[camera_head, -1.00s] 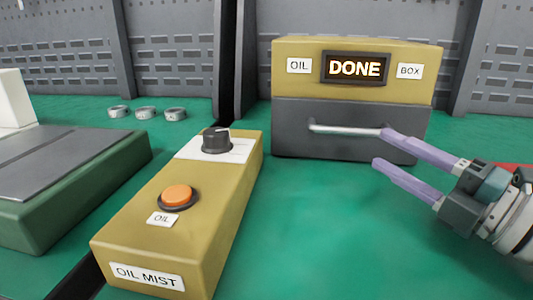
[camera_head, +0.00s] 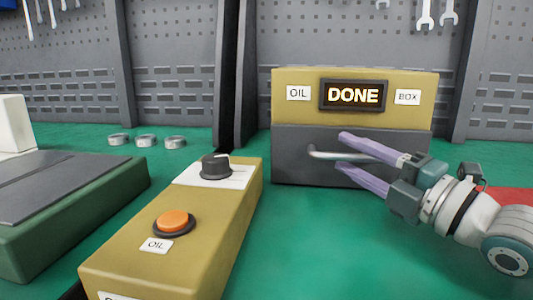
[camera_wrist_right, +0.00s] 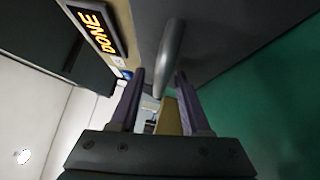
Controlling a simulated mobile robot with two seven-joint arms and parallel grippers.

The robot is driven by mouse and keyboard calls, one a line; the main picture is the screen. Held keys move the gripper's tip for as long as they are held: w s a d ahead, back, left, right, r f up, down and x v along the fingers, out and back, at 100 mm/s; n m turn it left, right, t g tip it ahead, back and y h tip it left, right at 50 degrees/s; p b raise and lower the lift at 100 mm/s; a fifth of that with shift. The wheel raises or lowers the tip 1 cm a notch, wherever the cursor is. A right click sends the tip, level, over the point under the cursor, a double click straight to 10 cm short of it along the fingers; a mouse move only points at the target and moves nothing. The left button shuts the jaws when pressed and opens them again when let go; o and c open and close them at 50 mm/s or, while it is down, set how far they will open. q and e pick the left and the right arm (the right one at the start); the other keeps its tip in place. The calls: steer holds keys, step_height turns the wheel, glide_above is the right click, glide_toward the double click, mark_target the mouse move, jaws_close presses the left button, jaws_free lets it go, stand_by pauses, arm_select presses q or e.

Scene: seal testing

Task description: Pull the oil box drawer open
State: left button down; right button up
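The oil box (camera_head: 290,112) is a yellow box at the back with a lit "DONE" display (camera_head: 353,95). Its dark grey drawer (camera_head: 290,160) is the lower part and looks closed. A light metal bar handle (camera_head: 322,155) crosses the drawer front. My right gripper (camera_head: 342,152) is open at the drawer front, one finger above the handle and one below in the head view. In the right wrist view, the handle (camera_wrist_right: 171,55) lies between the two spread fingers (camera_wrist_right: 158,78), with gaps beside it. My left gripper is not in view.
The yellow oil mist box (camera_head: 205,220) with an orange button (camera_head: 174,222) and black knob (camera_head: 216,167) stands front left of the drawer. Several metal rings (camera_head: 147,141) lie at the back left. Green table (camera_head: 330,240) before the drawer is clear.

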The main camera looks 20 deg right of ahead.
jaws_close()
stand_by(1.3)
